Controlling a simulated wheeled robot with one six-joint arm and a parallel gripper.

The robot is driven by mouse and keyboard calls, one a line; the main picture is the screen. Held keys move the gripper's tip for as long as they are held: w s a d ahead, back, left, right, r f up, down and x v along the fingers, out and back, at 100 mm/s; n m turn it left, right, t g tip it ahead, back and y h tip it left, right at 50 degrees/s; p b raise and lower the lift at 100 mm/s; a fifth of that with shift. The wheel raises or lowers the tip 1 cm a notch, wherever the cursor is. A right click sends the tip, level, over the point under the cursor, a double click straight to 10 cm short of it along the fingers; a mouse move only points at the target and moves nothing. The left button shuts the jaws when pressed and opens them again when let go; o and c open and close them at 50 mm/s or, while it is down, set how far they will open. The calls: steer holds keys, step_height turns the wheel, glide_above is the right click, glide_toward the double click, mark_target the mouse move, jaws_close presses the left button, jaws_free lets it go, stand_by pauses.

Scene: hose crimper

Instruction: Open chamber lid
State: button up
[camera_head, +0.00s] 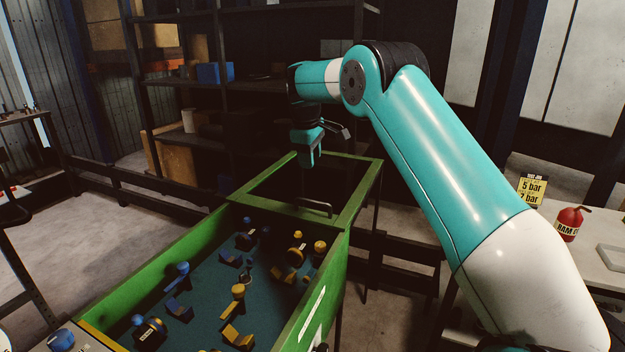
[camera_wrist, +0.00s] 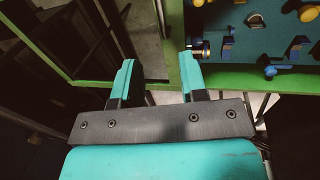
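The green chamber (camera_head: 318,303) stands in the middle of the head view, with its blue-green interior in plain sight. At its far end lies a flat green frame (camera_head: 357,193) around a dark middle; I cannot tell if this is glass or an opening. A dark bar handle (camera_head: 316,208) shows near the frame's front edge. My gripper (camera_head: 308,163) hangs above the frame, pointing down, apart from the handle. In the wrist view my gripper (camera_wrist: 158,62) has its two teal fingers apart with nothing between them. A small shiny metal piece (camera_wrist: 201,48) shows beside the right fingertip.
Several blue and yellow fittings (camera_head: 238,292) lie inside the chamber. Dark shelves (camera_head: 255,80) stand behind. At right, a pale bench (camera_head: 595,265) holds a red canister (camera_head: 568,224) and a yellow pressure sign (camera_head: 533,189). The floor at left (camera_head: 125,245) is clear.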

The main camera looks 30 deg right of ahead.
steer(key=shift+s+a+r, duration=0.1)
steer(key=shift+a+r, duration=0.05)
steer(key=shift+r, duration=0.7)
steer(key=shift+s+a+r, duration=0.1)
steer(key=shift+r, duration=0.7)
steer(key=s+a+r+y, duration=0.1)
steer(key=s+a+r, duration=0.1)
steer(key=s+a, duration=0.55)
steer(key=s+a+r+y, duration=0.1)
steer(key=s+a+r, duration=0.2)
steer(key=s+a, duration=0.5)
steer(key=s+a+f+y, duration=0.1)
steer(key=s+a, duration=0.1)
steer(key=s, duration=0.7)
steer(key=s+a+f+g+y, duration=0.1)
steer(key=s+a, duration=0.2)
steer(key=s, duration=0.6)
steer(key=s+a+f+y, duration=0.2)
steer(key=s+a, duration=0.1)
steer(key=s, duration=0.6)
steer(key=shift+s, duration=0.4)
